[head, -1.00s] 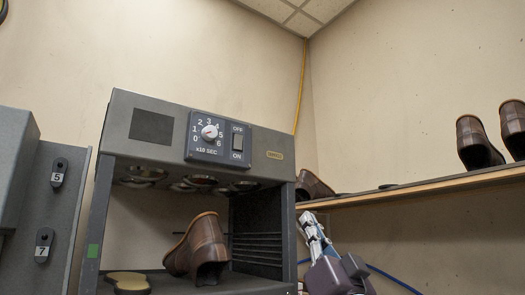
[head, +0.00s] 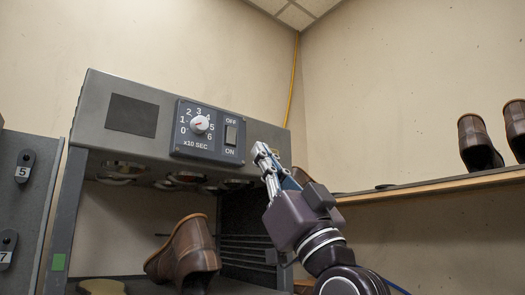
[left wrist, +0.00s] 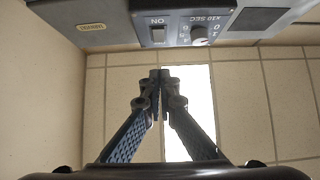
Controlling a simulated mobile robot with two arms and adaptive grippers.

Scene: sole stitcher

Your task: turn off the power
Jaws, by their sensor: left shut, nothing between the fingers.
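The grey machine (head: 118,84) has a dark control panel on its front. The panel carries a rocker switch (head: 231,135) marked OFF above and ON below; I cannot tell which side is pressed. A dial (head: 200,124) marked x10 SEC sits to its left. My left gripper (head: 261,151) is shut and empty, its tips just right of and slightly below the switch in the head view. In the left wrist view, the shut tips (left wrist: 160,74) point toward the panel, which appears upside down with the switch (left wrist: 158,35) ahead of them. They look apart from it.
A brown shoe (head: 186,252) stands inside the machine's open bay. A wooden shelf (head: 430,186) with more shoes (head: 477,143) runs along the right wall. A grey unit with hooks numbered 5 and 7 (head: 38,205) stands at left. Above the machine is clear.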

